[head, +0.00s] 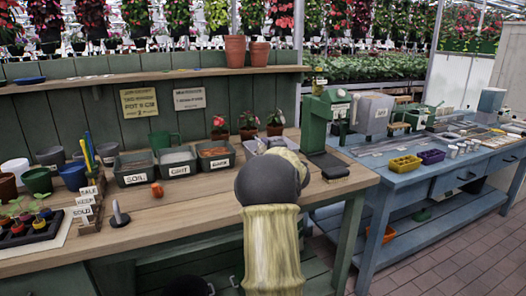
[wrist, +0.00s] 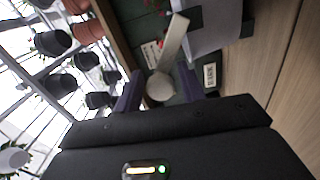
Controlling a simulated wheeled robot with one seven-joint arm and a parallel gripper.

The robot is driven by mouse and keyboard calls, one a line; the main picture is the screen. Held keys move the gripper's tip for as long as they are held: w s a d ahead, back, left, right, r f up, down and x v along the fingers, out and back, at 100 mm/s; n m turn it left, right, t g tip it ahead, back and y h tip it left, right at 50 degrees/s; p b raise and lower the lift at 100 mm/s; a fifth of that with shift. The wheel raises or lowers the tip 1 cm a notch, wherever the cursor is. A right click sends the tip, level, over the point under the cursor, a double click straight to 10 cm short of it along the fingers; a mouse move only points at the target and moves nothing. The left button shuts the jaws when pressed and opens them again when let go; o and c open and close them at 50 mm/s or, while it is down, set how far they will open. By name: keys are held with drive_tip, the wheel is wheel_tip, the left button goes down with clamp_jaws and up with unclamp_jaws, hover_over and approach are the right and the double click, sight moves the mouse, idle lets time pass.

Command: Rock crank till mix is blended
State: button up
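A pale beige crank arm (wrist: 173,43) with a round knob (wrist: 160,87) shows in the wrist view. It reaches toward a grey tub (wrist: 213,25) on the bench. My gripper (wrist: 160,75) is open, with one dark finger on each side of the knob. A narrow gap seems to remain beside the knob, and I see no firm contact. In the head view my own arm hides the gripper and most of the grey tub (head: 251,147). The mix inside the tub is not visible.
Trays labelled soil (head: 135,178) and grit (head: 177,171) stand left of my arm on the wooden bench (head: 150,205). Flower pots (head: 275,130) stand behind, and a green machine (head: 314,125) is to the right. A shelf (head: 150,76) runs above. A blue table (head: 400,180) is at right.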

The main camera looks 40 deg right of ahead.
drive_tip(key=shift+o, duration=0.5)
drive_tip(key=shift+a, duration=0.15)
drive_tip(key=shift+s+a, duration=0.2)
drive_tip(key=shift+s, duration=0.15)
drive_tip(key=v, duration=1.6)
drive_tip(key=shift+s, duration=0.25)
